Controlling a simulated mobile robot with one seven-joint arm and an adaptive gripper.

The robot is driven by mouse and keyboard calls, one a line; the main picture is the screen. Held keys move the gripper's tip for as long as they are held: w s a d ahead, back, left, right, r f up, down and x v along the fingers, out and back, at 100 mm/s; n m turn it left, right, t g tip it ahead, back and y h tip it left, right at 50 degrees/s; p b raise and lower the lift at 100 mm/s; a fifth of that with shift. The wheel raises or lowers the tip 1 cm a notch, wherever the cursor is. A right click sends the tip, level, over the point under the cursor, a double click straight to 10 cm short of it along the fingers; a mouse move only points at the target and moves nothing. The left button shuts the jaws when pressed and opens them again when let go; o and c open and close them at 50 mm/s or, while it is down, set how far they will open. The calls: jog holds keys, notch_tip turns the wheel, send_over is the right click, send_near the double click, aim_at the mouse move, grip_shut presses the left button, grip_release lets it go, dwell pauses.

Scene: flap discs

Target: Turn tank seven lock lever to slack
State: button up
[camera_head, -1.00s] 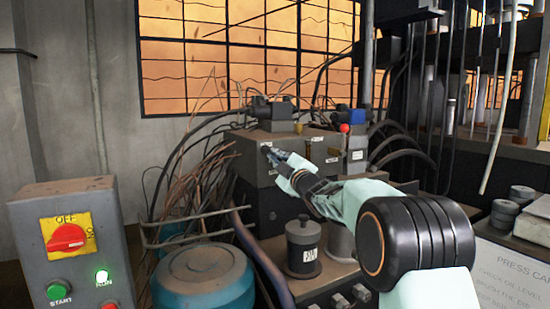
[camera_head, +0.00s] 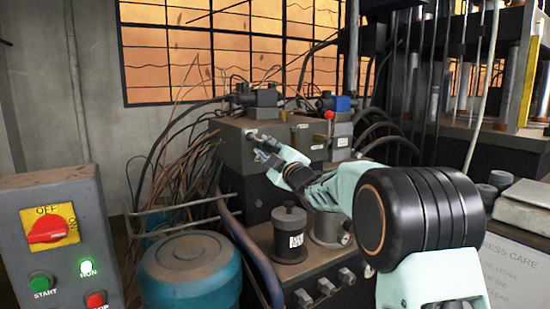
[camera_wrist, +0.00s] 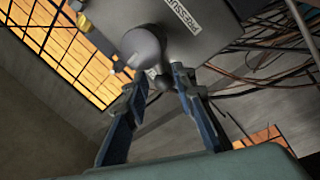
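A dark grey valve block (camera_head: 235,150) stands at the back centre. In the wrist view its face (camera_wrist: 205,40) carries a label that reads in part "PRESSU". A rounded grey knob (camera_wrist: 143,47) sticks out from that face. My gripper (camera_head: 258,143) is at the left part of the block's front. In the wrist view my gripper (camera_wrist: 160,76) has its two blue fingers apart, just below the knob, with a small grey part between the fingertips. I cannot tell whether they touch it. No lever marked tank seven can be made out.
A grey control box (camera_head: 60,220) with a red switch stands at the left. A blue tank (camera_head: 190,275) and a dark lidded pot (camera_head: 289,235) stand below the block. Loose wires (camera_head: 190,165) crowd the block's left side.

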jog(key=v, duration=0.8)
